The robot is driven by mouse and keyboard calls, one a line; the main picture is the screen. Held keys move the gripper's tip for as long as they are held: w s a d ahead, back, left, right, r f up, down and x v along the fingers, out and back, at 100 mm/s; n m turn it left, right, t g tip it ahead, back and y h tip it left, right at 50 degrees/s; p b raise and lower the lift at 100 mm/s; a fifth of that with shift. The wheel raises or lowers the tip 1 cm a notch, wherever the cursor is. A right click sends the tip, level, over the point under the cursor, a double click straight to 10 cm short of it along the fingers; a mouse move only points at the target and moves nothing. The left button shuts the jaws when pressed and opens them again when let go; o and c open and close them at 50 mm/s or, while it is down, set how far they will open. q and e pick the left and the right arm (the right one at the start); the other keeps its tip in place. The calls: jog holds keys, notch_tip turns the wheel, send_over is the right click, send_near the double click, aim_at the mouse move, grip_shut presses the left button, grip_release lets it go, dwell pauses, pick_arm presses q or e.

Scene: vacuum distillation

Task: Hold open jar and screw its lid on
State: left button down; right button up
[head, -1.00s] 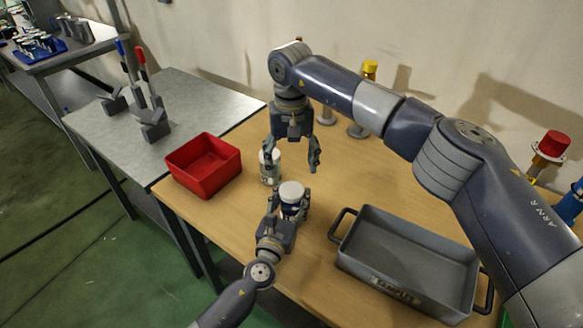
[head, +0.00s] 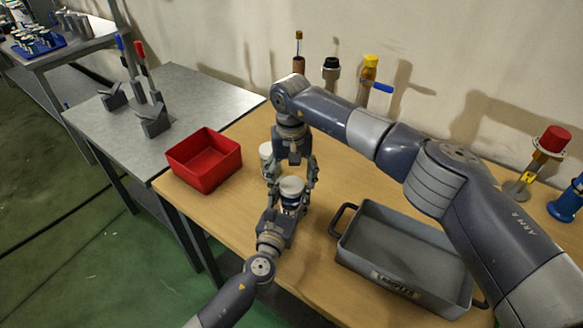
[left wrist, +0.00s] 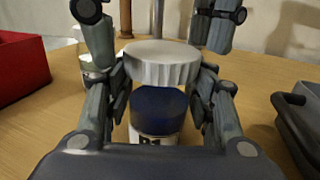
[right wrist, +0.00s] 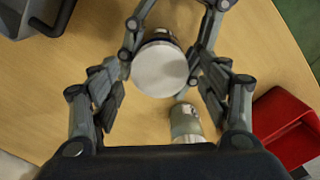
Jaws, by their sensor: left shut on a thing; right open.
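A jar with a dark blue band (left wrist: 158,110) stands upright between the fingers of my left gripper (head: 290,200), which is shut on it. A white ribbed lid (left wrist: 161,63) sits on top of this jar; whether its thread is engaged cannot be told. The lid also shows as a round white disc in the right wrist view (right wrist: 160,69). My right gripper (head: 292,180) is open and points down over the jar, its fingers on either side of the lid and apart from it. The jar's lower part is mostly hidden by the left fingers.
A second white-topped jar (right wrist: 187,122) stands close behind on the wooden table. A red bin (head: 204,160) is to the left and a grey handled tray (head: 405,250) to the right. Several valve-like fittings stand along the wall, including a yellow-topped one (head: 368,75).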

jog(key=shift+f, duration=0.3)
jog(key=c, duration=1.1)
jog(key=shift+m, duration=1.7)
jog(key=shift+c, duration=0.4)
jog(key=o, duration=1.2)
jog(key=shift+c, duration=0.2)
